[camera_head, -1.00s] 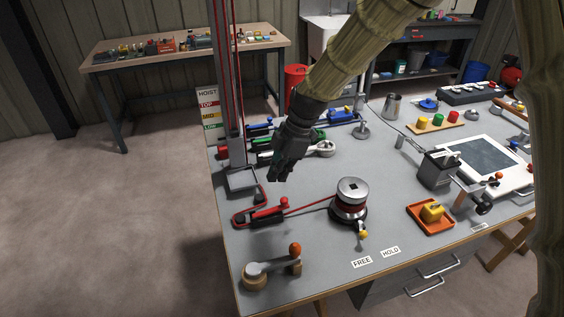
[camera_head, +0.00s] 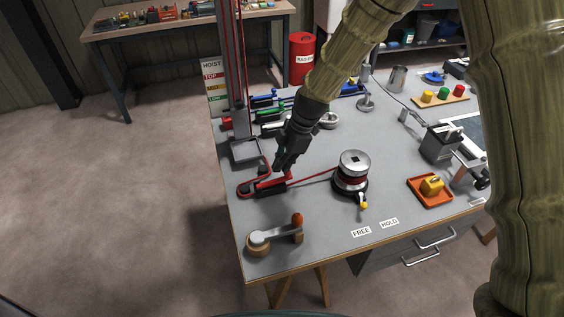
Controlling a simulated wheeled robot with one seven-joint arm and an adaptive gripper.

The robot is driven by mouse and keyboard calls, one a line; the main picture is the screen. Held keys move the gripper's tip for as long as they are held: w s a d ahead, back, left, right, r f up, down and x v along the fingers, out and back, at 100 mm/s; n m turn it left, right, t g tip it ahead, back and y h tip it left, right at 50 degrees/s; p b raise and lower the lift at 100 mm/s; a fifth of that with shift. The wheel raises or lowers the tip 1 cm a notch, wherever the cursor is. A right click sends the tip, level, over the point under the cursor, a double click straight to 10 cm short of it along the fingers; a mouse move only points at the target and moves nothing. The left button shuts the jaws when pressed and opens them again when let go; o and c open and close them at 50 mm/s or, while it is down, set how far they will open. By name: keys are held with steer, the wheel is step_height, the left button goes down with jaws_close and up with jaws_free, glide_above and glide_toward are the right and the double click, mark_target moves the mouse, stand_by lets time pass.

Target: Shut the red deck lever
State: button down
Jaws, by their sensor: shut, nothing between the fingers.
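The red deck lever (camera_head: 288,174) is on a black clutch body (camera_head: 268,188) near the bench's left edge. Its red knob end stands at the clutch's right end; its exact angle is too small to tell. A red rope runs from the clutch to the winch (camera_head: 353,168). My gripper (camera_head: 281,167) is shut and empty, pointing down. Its fingertips are just above and left of the red knob, and partly overlap the clutch area in the picture. I cannot tell whether they touch the lever.
Other coloured levers (camera_head: 266,106) stand behind my gripper, beside the hoist mast (camera_head: 238,75). An orange tray (camera_head: 430,198) with a yellow block is to the right. FREE and HOLD labels (camera_head: 375,227) mark the front edge.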

steer(key=shift+w+d+f+y+b, duration=0.15)
steer(key=shift+d+f+y+b, duration=0.25)
steer(key=shift+f+b, duration=0.45)
steer(key=shift+d+f, duration=0.1)
steer(key=shift+d+f+y+b, duration=0.2)
steer(key=shift+y+b, duration=0.1)
steer(key=shift+b, duration=0.2)
steer(key=shift+r+g, duration=0.2)
steer(key=shift+g, duration=0.1)
